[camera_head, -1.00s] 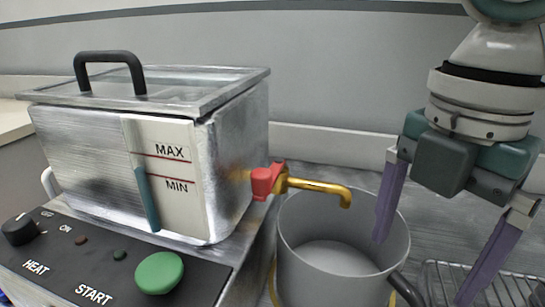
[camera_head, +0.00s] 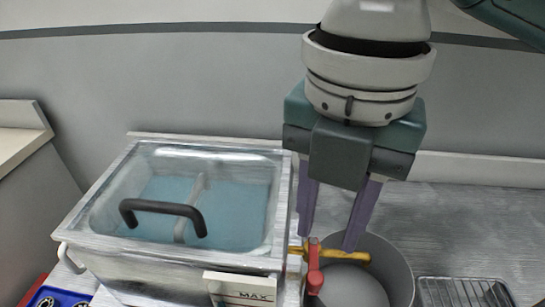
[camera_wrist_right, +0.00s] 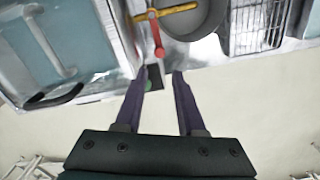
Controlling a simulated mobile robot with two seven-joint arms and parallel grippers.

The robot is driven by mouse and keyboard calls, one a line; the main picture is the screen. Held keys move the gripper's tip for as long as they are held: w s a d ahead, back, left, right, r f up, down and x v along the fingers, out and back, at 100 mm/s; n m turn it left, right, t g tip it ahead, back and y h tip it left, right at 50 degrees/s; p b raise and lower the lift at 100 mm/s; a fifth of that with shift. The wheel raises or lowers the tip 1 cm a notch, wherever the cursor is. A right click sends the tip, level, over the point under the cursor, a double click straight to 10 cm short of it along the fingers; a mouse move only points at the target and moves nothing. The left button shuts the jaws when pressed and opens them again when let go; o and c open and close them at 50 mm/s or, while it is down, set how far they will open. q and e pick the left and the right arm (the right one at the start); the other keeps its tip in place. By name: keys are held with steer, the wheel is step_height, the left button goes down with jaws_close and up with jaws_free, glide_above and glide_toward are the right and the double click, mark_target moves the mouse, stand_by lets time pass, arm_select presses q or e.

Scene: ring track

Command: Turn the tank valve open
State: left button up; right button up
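The metal tank (camera_head: 110,215) with a clear lid stands left of centre; blue liquid shows inside. Its valve has a red handle (camera_head: 314,272) and a brass spout (camera_head: 347,255) over a grey pot (camera_head: 402,272). In the wrist view the red handle (camera_wrist_right: 157,33) lies just beyond my fingertips, roughly in line with the gap, apart from both. My right gripper (camera_head: 326,240) is open and empty, pointing down over the valve; its parted fingers also show in the wrist view (camera_wrist_right: 158,75). My left gripper is not in view.
A wire rack (camera_head: 455,291) is right of the pot; it also shows in the wrist view (camera_wrist_right: 258,25). The lid has a black handle (camera_head: 163,208). A blue object (camera_head: 60,298) sits at the bottom left. The wall is behind.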

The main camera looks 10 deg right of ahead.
mark_target(315, 276)
step_height(315, 276, down, 10)
steer(key=shift+w+b, duration=0.15)
steer(key=shift+b, duration=0.35)
jaws_close()
stand_by(1.3)
